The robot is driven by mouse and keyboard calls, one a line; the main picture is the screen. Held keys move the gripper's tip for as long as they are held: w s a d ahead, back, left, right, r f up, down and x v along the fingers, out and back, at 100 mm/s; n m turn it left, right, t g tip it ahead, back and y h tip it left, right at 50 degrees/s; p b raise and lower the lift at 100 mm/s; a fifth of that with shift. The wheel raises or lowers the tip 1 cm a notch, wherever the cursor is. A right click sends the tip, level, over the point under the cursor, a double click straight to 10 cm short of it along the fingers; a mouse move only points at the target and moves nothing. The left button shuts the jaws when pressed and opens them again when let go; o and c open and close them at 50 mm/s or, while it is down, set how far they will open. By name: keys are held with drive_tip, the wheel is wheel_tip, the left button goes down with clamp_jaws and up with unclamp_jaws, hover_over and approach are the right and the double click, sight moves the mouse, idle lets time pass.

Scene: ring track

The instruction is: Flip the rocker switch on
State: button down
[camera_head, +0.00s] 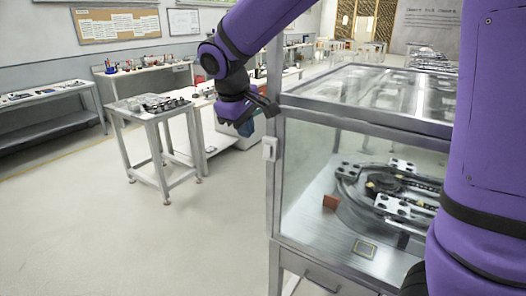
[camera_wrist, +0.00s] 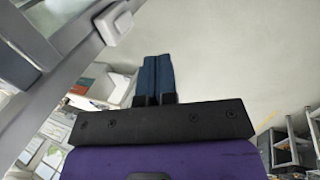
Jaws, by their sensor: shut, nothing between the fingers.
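The rocker switch (camera_head: 270,148) is a small white box on the metal corner post of a glass-walled cabinet. Its rocker is too small to tell which way it is tilted. In the wrist view the white switch box (camera_wrist: 115,26) shows on the grey post at the upper left, apart from my fingers. My gripper (camera_head: 247,125) hangs from the purple arm just left of and above the switch. Its two blue fingers (camera_wrist: 154,70) lie side by side, shut, with nothing between them, and no contact with the switch shows.
The glass cabinet (camera_head: 281,190) stands at the right, with a ring track (camera_head: 350,205) and a red-brown block (camera_head: 330,202) inside. A small metal table (camera_head: 130,112) with dark parts stands at the left. The floor in front of it is clear.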

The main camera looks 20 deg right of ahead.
sight(263, 151)
drive_tip(key=w+d+f, duration=0.4)
drive_tip(key=d+f, duration=0.1)
drive_tip(key=f, duration=0.5)
drive_tip(key=shift+d, duration=0.4)
drive_tip(key=shift+w, duration=0.15)
drive_tip(key=shift+w+d+f, duration=0.1)
drive_tip(key=shift+w+d, duration=0.05)
drive_tip(key=shift+d, duration=0.1)
idle(0.4)
